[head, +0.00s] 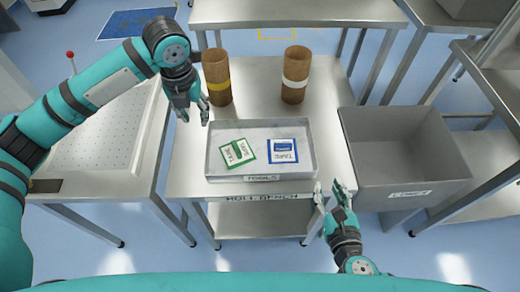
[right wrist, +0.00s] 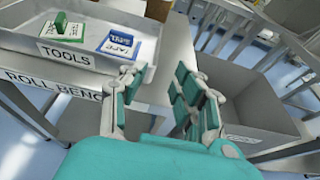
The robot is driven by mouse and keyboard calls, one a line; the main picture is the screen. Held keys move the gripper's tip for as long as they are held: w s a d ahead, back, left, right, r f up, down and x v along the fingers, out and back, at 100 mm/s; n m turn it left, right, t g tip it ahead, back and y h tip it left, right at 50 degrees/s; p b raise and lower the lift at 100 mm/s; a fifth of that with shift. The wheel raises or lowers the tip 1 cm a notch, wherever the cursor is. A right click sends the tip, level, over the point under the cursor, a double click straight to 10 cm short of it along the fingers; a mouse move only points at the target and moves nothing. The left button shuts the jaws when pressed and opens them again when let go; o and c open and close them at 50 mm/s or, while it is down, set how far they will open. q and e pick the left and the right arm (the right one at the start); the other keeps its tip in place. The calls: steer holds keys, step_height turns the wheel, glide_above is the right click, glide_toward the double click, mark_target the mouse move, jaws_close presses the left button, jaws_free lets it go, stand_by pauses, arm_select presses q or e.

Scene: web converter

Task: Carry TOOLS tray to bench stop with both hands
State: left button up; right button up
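The TOOLS tray (head: 215,165) is a shallow grey metal tray on the roll bench (head: 185,150). It holds a green-edged card (head: 238,152) and a blue-edged card (head: 283,151). It also shows in the right wrist view (right wrist: 135,78), with its TOOLS label facing front. My left gripper (head: 194,117) is open and empty, beside the tray's back left corner and apart from it. My right gripper (head: 329,190) is open and empty, off the tray's front right corner. In the right wrist view its fingers (right wrist: 160,85) are spread, with nothing between them.
A grey bin (head: 400,190) stands right of the bench. A perforated table (head: 100,135) is at left, a steel bench (head: 300,12) behind.

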mark_target(207, 147)
steer(key=shift+w, duration=0.1)
